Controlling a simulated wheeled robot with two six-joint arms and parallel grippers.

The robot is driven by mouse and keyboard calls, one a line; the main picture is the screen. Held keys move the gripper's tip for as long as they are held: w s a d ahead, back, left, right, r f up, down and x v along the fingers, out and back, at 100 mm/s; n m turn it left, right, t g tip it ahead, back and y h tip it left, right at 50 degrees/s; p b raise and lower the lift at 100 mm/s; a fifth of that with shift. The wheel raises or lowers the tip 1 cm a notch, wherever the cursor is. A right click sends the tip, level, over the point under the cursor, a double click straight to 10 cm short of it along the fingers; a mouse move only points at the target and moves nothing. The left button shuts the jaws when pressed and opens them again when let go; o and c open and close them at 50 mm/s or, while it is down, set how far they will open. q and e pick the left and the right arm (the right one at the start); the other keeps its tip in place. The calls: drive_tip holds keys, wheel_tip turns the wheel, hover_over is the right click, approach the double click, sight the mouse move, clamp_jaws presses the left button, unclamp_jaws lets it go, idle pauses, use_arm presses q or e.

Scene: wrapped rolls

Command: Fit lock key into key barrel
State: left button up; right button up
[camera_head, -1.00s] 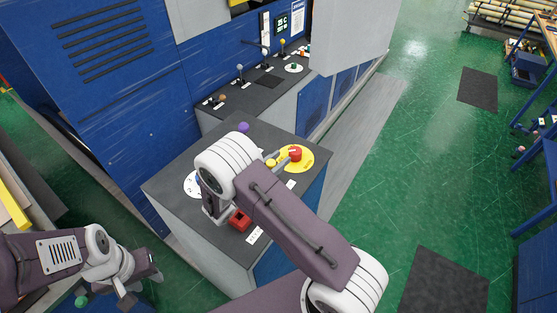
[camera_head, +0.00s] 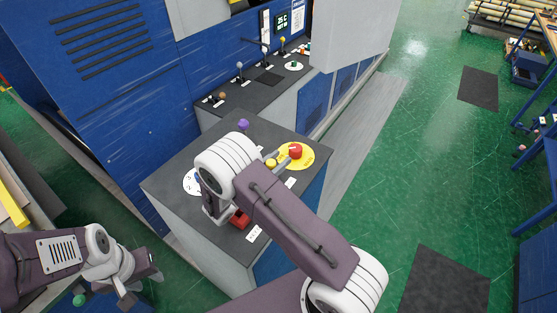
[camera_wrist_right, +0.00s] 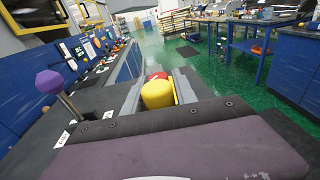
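My right gripper (camera_head: 283,158) reaches over the grey console top, beside a red mushroom button (camera_head: 295,151) on a yellow disc (camera_head: 309,158). In the right wrist view its two grey fingers stand apart, either side of a rounded yellow knob (camera_wrist_right: 157,94); the red button (camera_wrist_right: 157,75) shows behind it. The yellow knob (camera_head: 270,163) also shows in the head view. I cannot tell whether it is the lock key. A white marked disc (camera_head: 190,183) is partly hidden by my right wrist; no key barrel can be made out. My left gripper (camera_head: 140,283) hangs low at left, its fingers unclear.
A purple-knobbed lever (camera_wrist_right: 49,83) stands left of my right gripper; its knob (camera_head: 243,125) also shows in the head view. A rear console (camera_head: 250,91) carries several levers.

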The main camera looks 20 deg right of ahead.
drive_tip(key=shift+o, duration=1.3)
drive_tip(key=shift+a+f, duration=0.1)
drive_tip(key=shift+a, duration=0.1)
drive_tip(key=b+v, duration=0.3)
drive_tip(key=v, duration=0.5)
drive_tip(key=shift+a, duration=0.1)
drive_tip(key=shift+s+a, duration=0.2)
drive_tip(key=shift+a, duration=0.05)
drive_tip(key=shift+d, duration=0.1)
